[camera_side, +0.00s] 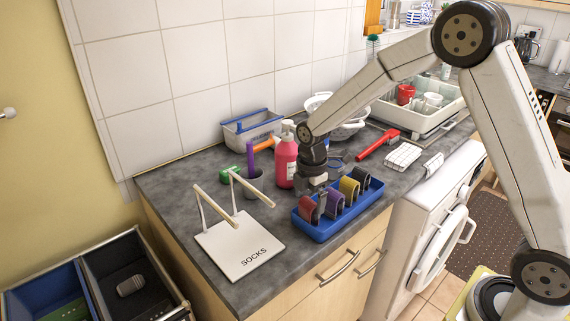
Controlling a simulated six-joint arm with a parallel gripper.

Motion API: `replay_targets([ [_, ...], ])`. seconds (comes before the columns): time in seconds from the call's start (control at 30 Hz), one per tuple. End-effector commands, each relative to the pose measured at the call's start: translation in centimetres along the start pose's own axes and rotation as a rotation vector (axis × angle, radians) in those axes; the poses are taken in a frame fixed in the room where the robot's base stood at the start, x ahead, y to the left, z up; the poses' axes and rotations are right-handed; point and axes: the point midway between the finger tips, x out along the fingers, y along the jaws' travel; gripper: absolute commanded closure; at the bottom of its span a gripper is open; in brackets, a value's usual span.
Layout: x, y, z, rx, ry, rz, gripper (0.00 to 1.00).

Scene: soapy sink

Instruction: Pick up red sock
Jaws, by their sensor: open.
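The red sock (308,209) stands folded at the left end of a blue tray (327,233) on the grey counter. A purple sock (334,203), a yellow sock (349,187) and a dark sock (362,176) stand in a row to its right in the same tray. My gripper (312,187) is open and points down just above and behind the red and purple socks. Its fingertips are small and partly hidden, and I cannot tell whether they touch a sock.
A white board marked SOCKS (240,262) with two wooden-armed racks stands left of the tray. A pink soap bottle (286,162) and a cup with a purple-handled tool (253,180) are close behind. A red-handled tool (377,145) and white dish rack (425,112) lie to the right.

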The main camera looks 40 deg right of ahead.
Motion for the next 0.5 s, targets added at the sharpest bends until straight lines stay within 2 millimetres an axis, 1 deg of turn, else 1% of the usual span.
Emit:
replay_targets([
  [0.23,-0.04,0.01,0.00,0.000,0.000,0.000,0.00],
  [0.27,-0.04,0.01,0.00,0.000,0.000,0.000,0.06],
  [0.3,-0.05,0.01,0.00,0.000,0.000,0.000,0.19],
  [0.37,-0.05,0.01,0.00,0.000,0.000,0.000,0.38],
  [0.4,-0.05,0.01,0.00,0.000,0.000,0.000,0.51],
  [0.47,-0.05,0.01,0.00,0.000,0.000,0.000,0.70],
  [0.5,-0.05,0.01,0.00,0.000,0.000,0.000,0.83],
])
